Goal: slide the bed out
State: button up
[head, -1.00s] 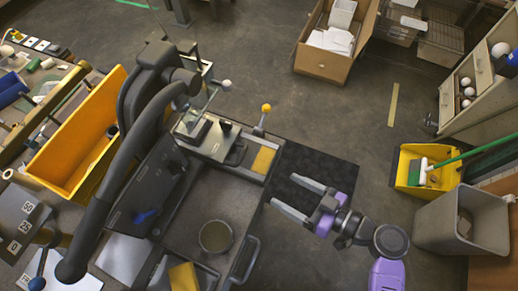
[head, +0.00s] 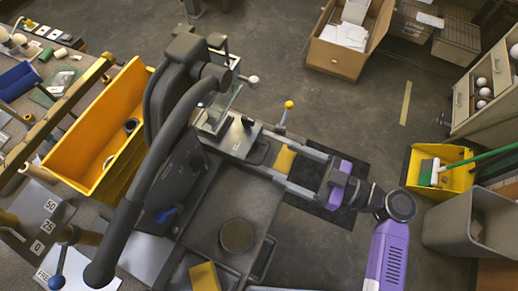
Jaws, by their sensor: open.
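A dark grey machine (head: 185,165) with a thick curved arm stands left of centre in the head view. Its flat grey bed (head: 215,205) carries a round dark disc (head: 236,236). A dark bar handle (head: 264,258) runs along the bed's right edge. My purple and grey gripper (head: 294,168) points left at the machine's right end, its two fingers spread apart. A yellow pad (head: 284,158) shows by the fingertips. I cannot tell whether the fingers touch the machine. The gripper is away from the bar handle.
A yellow bin (head: 95,140) stands left of the machine. A ball-topped lever (head: 288,104) rises beside the gripper's upper finger. A black mat (head: 335,212) lies under the gripper. A yellow dustpan (head: 440,172) and grey bin (head: 465,222) stand right.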

aim_at(264, 154)
jog(key=p+x, duration=0.1)
jog(key=x, duration=0.6)
jog(key=shift+a+f+p, duration=0.1)
jog(key=shift+p, duration=0.3)
grip_shut()
